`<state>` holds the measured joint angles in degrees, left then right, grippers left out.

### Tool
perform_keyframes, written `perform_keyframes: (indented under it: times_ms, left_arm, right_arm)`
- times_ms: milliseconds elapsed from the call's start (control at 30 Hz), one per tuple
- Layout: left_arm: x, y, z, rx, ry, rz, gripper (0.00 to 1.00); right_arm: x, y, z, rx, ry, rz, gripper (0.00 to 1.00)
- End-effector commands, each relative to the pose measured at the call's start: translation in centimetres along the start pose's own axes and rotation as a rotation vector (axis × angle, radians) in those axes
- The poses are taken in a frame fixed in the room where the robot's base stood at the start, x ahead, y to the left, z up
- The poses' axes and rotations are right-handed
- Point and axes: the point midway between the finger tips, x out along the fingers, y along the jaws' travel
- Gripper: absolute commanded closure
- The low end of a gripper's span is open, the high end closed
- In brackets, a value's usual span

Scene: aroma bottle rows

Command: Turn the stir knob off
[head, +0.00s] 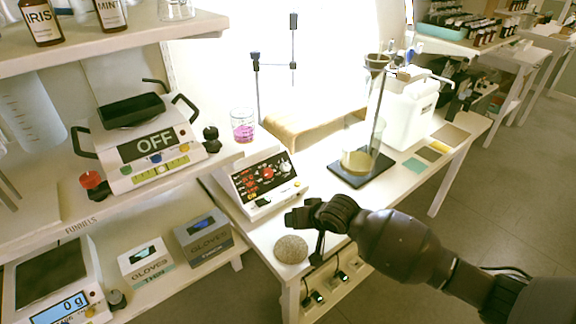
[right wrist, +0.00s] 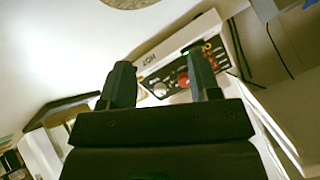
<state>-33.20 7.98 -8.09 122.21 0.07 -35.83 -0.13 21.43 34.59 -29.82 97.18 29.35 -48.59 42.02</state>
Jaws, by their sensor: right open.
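The white device with a sloped black control panel (head: 262,182) stands on the bench. The panel carries a red knob (head: 267,172) and a silver knob (head: 284,167); the labels are too small to tell which is the stir knob. In the right wrist view, the red knob (right wrist: 184,80) and silver knob (right wrist: 160,90) appear beyond my fingers. My right gripper (head: 300,217) is open and empty, in front of the panel near its lower right, apart from the knobs. It also shows in the right wrist view (right wrist: 163,75). My left gripper is not in view.
A round stone-like object (head: 291,249) sits at the bench's front edge below my right gripper. A beaker with pink liquid (head: 242,126) stands behind the panel. A stand with a tall glass cylinder (head: 377,120) is to the right. A device reading OFF (head: 147,145) is on the left shelf.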

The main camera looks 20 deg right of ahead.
Motion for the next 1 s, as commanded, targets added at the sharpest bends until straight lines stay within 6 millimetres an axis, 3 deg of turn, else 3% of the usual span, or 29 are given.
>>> perform_keyframes:
  times_ms: [33,200,300,400,667,1000]
  left_arm:
    - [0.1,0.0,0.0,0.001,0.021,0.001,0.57]
    - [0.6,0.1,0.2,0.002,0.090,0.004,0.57]
    - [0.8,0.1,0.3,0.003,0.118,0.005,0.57]
    - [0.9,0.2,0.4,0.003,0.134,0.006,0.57]
    - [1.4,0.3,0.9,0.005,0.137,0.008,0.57]
    - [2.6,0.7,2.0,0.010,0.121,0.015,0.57]
  right_arm:
    - [0.1,0.4,-2.9,0.014,0.025,0.005,0.43]
    - [0.1,1.8,-10.2,0.099,0.091,0.010,0.43]
    - [-0.2,2.5,-13.2,0.139,0.122,0.011,0.43]
    - [-0.4,2.9,-15.0,0.163,0.141,0.012,0.43]
    - [1.2,3.2,-15.8,0.178,0.146,0.012,0.43]
    - [7.1,3.4,-16.3,0.178,0.143,0.013,0.43]
